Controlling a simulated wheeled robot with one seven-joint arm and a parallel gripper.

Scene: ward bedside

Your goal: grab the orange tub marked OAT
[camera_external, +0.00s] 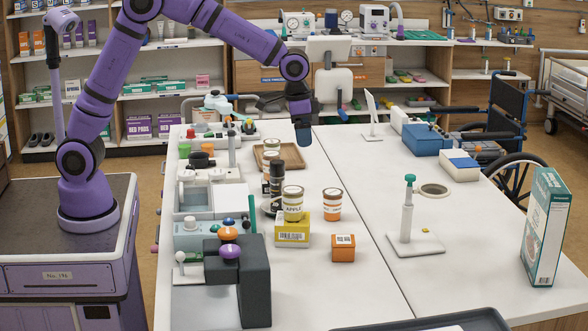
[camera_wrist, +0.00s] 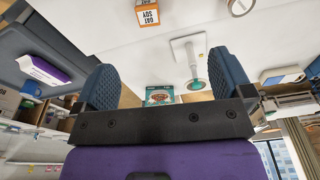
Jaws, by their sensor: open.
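In the external view an orange tub (camera_external: 332,204) with a pale lid and a pale label band stands upright on the white table; its print is too small to read. A small orange box (camera_external: 343,248) with a white label sits in front of it. My gripper (camera_external: 303,145) is open and empty, above the table and behind the tub. Its two fingers also show in the wrist view (camera_wrist: 160,78).
A yellow tub marked APPLE (camera_external: 293,204) stands on a yellow box (camera_external: 292,232), left of the orange tub. Dark bottles (camera_external: 275,180) and a wooden tray (camera_external: 277,157) are close by. A plunger-like stand (camera_external: 408,215) is to the right. Clear table lies between.

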